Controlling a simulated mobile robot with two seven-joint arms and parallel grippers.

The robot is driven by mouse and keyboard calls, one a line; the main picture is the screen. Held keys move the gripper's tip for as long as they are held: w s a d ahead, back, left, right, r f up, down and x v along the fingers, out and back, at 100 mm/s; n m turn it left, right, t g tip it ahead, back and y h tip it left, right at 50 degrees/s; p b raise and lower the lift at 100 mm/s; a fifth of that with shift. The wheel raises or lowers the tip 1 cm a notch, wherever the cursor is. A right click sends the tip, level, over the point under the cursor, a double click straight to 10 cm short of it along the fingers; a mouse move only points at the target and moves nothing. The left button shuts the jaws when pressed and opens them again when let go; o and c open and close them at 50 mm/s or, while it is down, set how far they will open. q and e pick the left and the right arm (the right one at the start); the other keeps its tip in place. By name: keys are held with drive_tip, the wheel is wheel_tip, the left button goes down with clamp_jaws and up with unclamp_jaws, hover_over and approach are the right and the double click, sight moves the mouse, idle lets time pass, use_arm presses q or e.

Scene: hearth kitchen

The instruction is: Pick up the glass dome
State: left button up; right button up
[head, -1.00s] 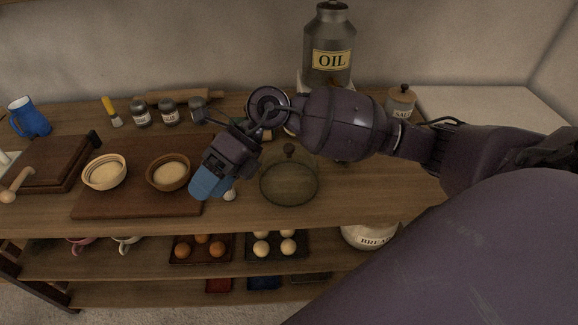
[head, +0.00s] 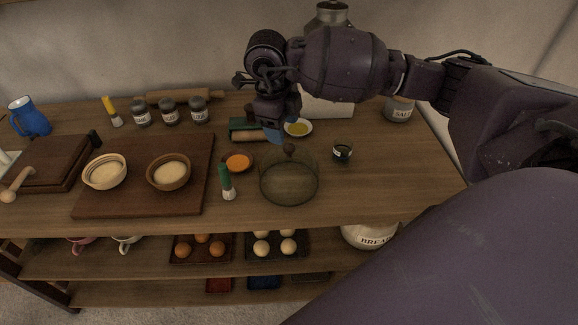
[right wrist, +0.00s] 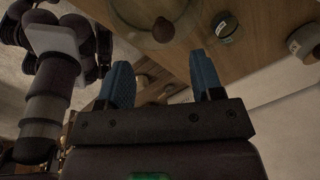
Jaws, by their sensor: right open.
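The glass dome (head: 289,183) stands on the wooden counter right of the middle. It is clear, with a dark round knob (head: 289,149) on top. In the right wrist view the dome (right wrist: 140,12) shows at the top edge, with its knob (right wrist: 163,30) just beyond the fingers. My right gripper (head: 274,137) hangs behind and slightly left of the knob in the head view, apart from it. In the right wrist view its two blue fingers (right wrist: 163,85) are spread with nothing between them. My left gripper is not in the head view.
A green-capped shaker (head: 227,184) and a bowl of orange spice (head: 238,162) stand left of the dome. The counter right of the dome is mostly clear.

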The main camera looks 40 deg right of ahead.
sight(288, 144)
drive_tip(key=shift+d+f, duration=0.25)
drive_tip(key=shift+f, duration=0.85)
drive_tip(key=shift+d+f, duration=0.3)
drive_tip(key=shift+f, duration=0.8)
drive_tip(key=shift+d+f, duration=0.25)
drive_tip(key=shift+f, duration=0.85)
drive_tip(key=shift+c, duration=0.3)
drive_tip(key=shift+w, duration=0.1)
clamp_jaws()
